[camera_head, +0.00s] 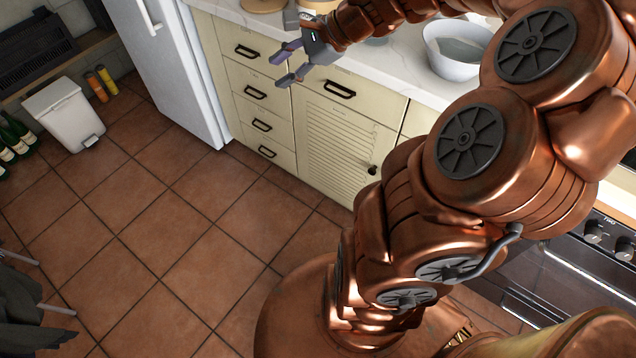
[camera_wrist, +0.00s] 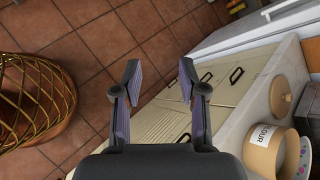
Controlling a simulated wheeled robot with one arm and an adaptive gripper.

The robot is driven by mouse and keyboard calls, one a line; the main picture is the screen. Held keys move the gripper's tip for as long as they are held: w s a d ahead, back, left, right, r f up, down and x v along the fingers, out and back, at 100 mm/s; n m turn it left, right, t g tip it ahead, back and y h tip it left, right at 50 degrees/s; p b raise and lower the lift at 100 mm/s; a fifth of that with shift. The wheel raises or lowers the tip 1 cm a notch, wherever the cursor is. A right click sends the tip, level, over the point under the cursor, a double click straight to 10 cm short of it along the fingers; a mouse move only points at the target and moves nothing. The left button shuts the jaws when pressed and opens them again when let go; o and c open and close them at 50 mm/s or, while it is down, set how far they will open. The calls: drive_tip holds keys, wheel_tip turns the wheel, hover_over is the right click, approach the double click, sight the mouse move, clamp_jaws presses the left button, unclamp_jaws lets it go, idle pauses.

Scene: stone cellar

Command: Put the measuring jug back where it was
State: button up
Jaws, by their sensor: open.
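I cannot make out the measuring jug in either view. My gripper (camera_head: 284,66) is open and empty in front of the cream drawers, near the front edge of the counter. In the wrist view my gripper (camera_wrist: 160,75) has its two fingers spread, with only floor and cabinet fronts behind them. The white marble counter (camera_head: 395,85) lies behind and to the right of the gripper in the head view. Part of the counter top is hidden behind my arm.
A white bowl (camera_head: 455,68) stands on the counter. The wrist view shows a flour canister (camera_wrist: 262,152), a wooden-lidded jar (camera_wrist: 281,96) and a woven basket (camera_wrist: 70,95). A fridge (camera_head: 175,70) and white bin (camera_head: 65,115) stand left. The middle floor is clear.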

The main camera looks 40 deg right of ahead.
drive_tip(key=s+a+f+n+g+h, duration=0.1)
drive_tip(key=s+a+f+n+g, duration=0.15)
drive_tip(key=s+a+n, duration=0.35)
drive_tip(key=s+a+f+n+g+h, duration=0.1)
drive_tip(key=s+a+n+g, duration=0.2)
drive_tip(key=s+a+n, duration=0.4)
drive_tip(key=s+f+n+g+h, duration=0.1)
drive_tip(key=s+n+h, duration=0.1)
drive_tip(key=s, duration=0.4)
drive_tip(key=s+d+f+n+g+h, duration=0.1)
drive_tip(key=s+f+n+g+h, duration=0.1)
drive_tip(key=s+n, duration=0.3)
drive_tip(key=shift+s+h, duration=0.4)
drive_tip(key=shift+s, duration=0.8)
drive_tip(key=shift+f, duration=0.1)
wheel_tip(320, 180, up, 4)
drive_tip(key=p, duration=0.4)
drive_tip(key=shift+r, duration=0.2)
drive_tip(key=shift+d, duration=0.1)
